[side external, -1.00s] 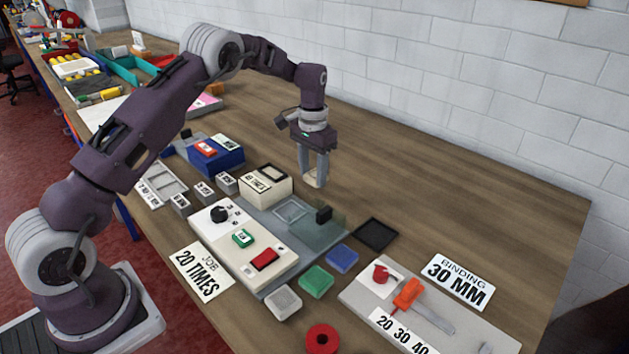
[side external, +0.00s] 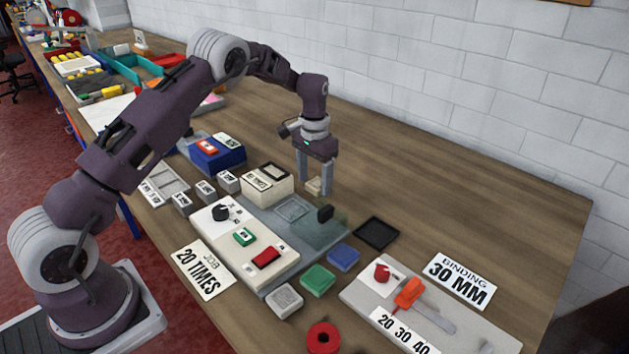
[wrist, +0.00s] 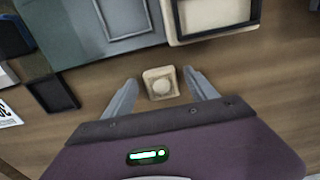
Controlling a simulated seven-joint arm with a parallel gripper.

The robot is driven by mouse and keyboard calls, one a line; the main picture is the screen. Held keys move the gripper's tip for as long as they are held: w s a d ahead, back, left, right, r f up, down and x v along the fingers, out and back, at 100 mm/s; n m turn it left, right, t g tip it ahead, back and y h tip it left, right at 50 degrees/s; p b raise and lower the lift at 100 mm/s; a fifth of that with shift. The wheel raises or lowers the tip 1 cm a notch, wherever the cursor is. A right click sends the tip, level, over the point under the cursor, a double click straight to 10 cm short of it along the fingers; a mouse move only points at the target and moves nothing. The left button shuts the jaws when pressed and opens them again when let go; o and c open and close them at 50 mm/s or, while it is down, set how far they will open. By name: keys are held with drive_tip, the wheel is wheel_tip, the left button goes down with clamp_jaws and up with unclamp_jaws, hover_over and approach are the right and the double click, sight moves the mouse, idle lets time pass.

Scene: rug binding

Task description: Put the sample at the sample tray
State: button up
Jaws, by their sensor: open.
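My gripper (wrist: 160,90) is open, with one finger on each side of the block and a visible gap to each. In the side view my gripper (side external: 315,190) points straight down behind the grey plate. A shallow black square tray (side external: 377,233) lies empty to its right; I cannot tell for certain that it is the sample tray.
A beige box with a dark-framed top (side external: 265,184) stands close left of my gripper. Blue (side external: 343,257) and green (side external: 317,280) pads lie nearer. The table behind is clear.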

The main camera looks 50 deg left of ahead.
wheel_tip(320, 180, up, 12)
wheel_tip(320, 180, up, 8)
drive_tip(key=r+t, duration=0.1)
hover_over(315, 185)
drive_tip(key=s+d, duration=0.3)
drive_tip(key=s, duration=0.2)
drive_tip(key=s+d+r+t, duration=0.1)
drive_tip(key=s+d+r, duration=0.1)
drive_tip(key=s, duration=0.6)
drive_tip(key=s+d+r+t, duration=0.1)
drive_tip(key=s+d+r, duration=0.1)
drive_tip(key=s, duration=0.6)
drive_tip(key=s+d+r+t, duration=0.1)
drive_tip(key=s+d+r, duration=0.1)
drive_tip(key=s, duration=0.6)
drive_tip(key=shift+d+r+t, duration=0.3)
drive_tip(key=shift+d+r, duration=0.1)
drive_tip(key=shift+d, duration=0.4)
drive_tip(key=shift+o, duration=0.5)
drive_tip(key=s+d+f+t, duration=0.1)
drive_tip(key=s+f, duration=0.3)
drive_tip(key=s, duration=0.4)
drive_tip(key=shift+s+f, duration=0.15)
drive_tip(key=shift+f, duration=0.05)
